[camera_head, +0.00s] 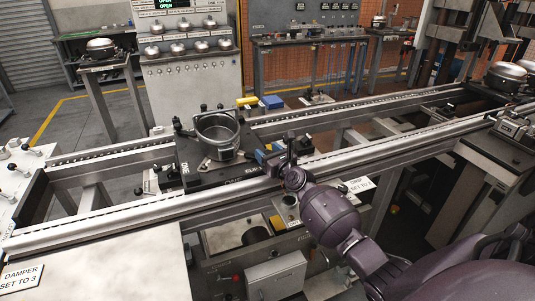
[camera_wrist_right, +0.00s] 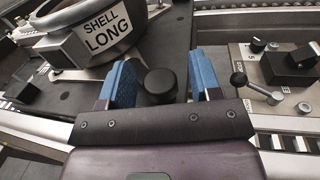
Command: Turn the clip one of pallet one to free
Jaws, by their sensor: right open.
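The pallet (camera_head: 190,175) is a dark plate on the conveyor rails, carrying an open metal shell (camera_head: 217,132). My right gripper (camera_head: 269,151) is at the pallet's right side, reaching over the near rail. In the wrist view its blue fingers (camera_wrist_right: 163,82) are open, with a black round knob (camera_wrist_right: 159,84) between them, apart from both fingers. The knob looks like a clip head, but I cannot tell which clip it is. The left gripper is not in view.
A lever with a black ball (camera_wrist_right: 239,79) on a switch plate stands right of my fingers. The near rail (camera_head: 130,219) runs under my right wrist. A sign "DAMPER SET TO 3" (camera_head: 22,276) lies at lower left. The rails right of the pallet are clear for a stretch.

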